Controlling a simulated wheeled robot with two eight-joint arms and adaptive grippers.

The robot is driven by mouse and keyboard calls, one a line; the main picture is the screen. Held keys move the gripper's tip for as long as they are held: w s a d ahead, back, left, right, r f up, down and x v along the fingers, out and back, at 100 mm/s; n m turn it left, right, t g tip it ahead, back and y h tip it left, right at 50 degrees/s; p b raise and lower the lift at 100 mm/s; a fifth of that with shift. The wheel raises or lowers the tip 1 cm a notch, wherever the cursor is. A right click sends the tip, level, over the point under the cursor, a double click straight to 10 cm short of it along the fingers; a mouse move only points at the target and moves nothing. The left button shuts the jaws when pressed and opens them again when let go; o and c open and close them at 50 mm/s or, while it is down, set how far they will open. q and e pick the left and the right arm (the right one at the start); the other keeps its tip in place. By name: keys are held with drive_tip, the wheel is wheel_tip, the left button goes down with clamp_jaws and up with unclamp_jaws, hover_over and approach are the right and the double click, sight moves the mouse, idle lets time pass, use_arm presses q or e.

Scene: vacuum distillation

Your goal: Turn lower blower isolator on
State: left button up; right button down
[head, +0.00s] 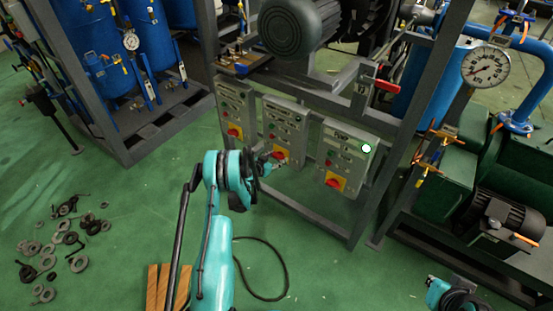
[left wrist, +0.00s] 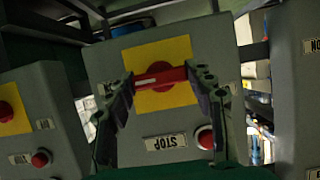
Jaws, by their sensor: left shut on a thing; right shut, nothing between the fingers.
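Three grey control boxes hang in a row on the frame, each with a red rotary switch on a yellow plate. My left gripper (head: 272,160) is at the middle box (head: 285,118). In the left wrist view my left gripper (left wrist: 168,82) is shut on that box's red switch handle (left wrist: 160,76), one finger at each end. The handle lies roughly level across the yellow plate (left wrist: 154,50) there. A red button and an upside-down STOP label show beside it. The end of my right arm, with my right gripper (head: 455,297), shows at the bottom right; its fingers are hard to make out.
The right box (head: 345,155) has a bright pale-green lamp, and the left box (head: 235,108) is close by. Steel frame posts (head: 415,105) and a motor (head: 300,25) surround the boxes. Loose rings (head: 50,255) and a black cable lie on the green floor.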

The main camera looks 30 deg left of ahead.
use_arm(q)
drive_tip(key=o, duration=1.2)
drive_tip(key=shift+c, duration=0.2)
drive_tip(key=v, duration=0.7)
drive_tip(key=shift+s, duration=0.3)
